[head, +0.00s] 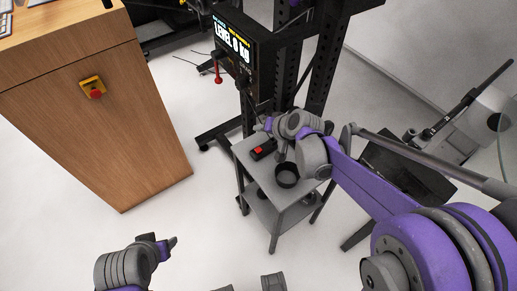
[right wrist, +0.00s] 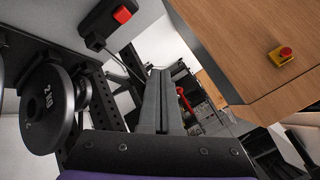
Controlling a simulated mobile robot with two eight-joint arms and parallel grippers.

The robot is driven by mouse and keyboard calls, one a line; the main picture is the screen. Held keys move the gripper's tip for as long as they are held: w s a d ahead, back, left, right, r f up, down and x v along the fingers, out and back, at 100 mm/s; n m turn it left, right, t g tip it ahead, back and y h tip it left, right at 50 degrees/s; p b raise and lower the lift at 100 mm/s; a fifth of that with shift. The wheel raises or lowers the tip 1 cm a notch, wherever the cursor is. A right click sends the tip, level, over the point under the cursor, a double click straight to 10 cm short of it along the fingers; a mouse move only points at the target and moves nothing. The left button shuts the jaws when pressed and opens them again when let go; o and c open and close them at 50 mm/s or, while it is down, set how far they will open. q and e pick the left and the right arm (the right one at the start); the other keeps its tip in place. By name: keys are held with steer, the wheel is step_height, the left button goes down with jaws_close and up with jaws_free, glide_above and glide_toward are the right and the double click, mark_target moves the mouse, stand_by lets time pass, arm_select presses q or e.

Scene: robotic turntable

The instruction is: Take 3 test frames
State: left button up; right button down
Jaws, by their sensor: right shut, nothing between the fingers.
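A small black box with a red button (head: 262,149) lies on a grey side table (head: 300,209). It also shows at the upper left of the right wrist view (right wrist: 110,20). My right gripper (head: 262,125) is above the table, just behind the box in the head view. Its fingers run up the middle of the right wrist view (right wrist: 160,72), shut with nothing between them and apart from the box. My left gripper (head: 172,242) is low at the left over the floor, empty; its finger gap is too small to judge. A lit display (head: 231,42) reads "LEVEL 0 KG".
A wooden cabinet (head: 100,130) with a red stop button (head: 95,91) is at the left. A black rack (head: 325,65) stands behind the table. Floor between cabinet and table is clear.

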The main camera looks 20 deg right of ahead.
steer(key=b, duration=0.6)
glide_above(260, 153)
step_height(260, 153, down, 8)
steer(key=shift+r, duration=0.2)
steer(key=shift+f, duration=0.55)
steer(key=shift+f+b, duration=0.15)
steer(key=shift+b, duration=0.15)
stand_by(0.8)
steer(key=shift+f, duration=0.3)
steer(key=shift+f+b, duration=0.45)
steer(key=shift+b, duration=0.05)
stand_by(0.6)
steer(key=shift+r, duration=0.1)
steer(key=shift+r+p, duration=0.65)
steer(key=shift+r, duration=0.15)
steer(key=shift+r, duration=0.1)
